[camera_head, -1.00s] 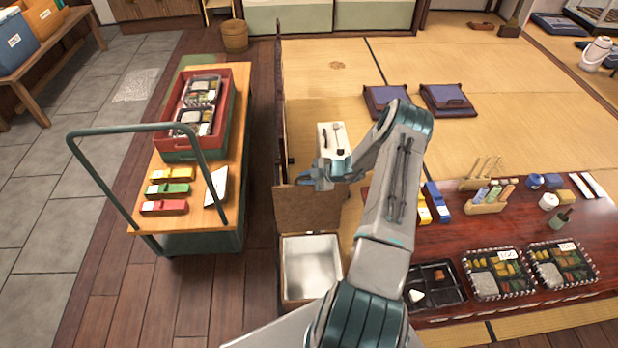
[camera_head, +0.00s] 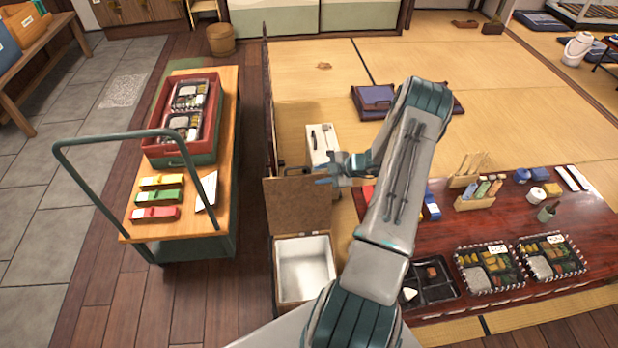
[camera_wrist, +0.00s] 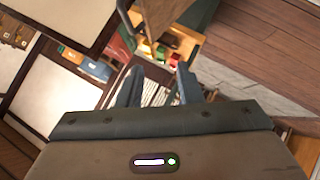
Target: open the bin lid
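The bin (camera_head: 305,268) is a box with a white, empty-looking inside on the floor at the edge of the tatami. Its brown lid (camera_head: 298,206) stands raised at the far side of the opening, so the bin is open. My gripper (camera_head: 322,182) is at the upper right corner of the lid; whether it touches the lid cannot be told. In the wrist view my gripper (camera_wrist: 158,88) has its two fingers apart, with nothing visibly held between them.
A cart (camera_head: 222,215) with a red crate (camera_head: 155,147) stands left of the bin. A low table (camera_head: 520,215) with lunch boxes is at the right. A small white-topped stand (camera_head: 318,152) is behind the lid. Wooden floor lies between cart and bin.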

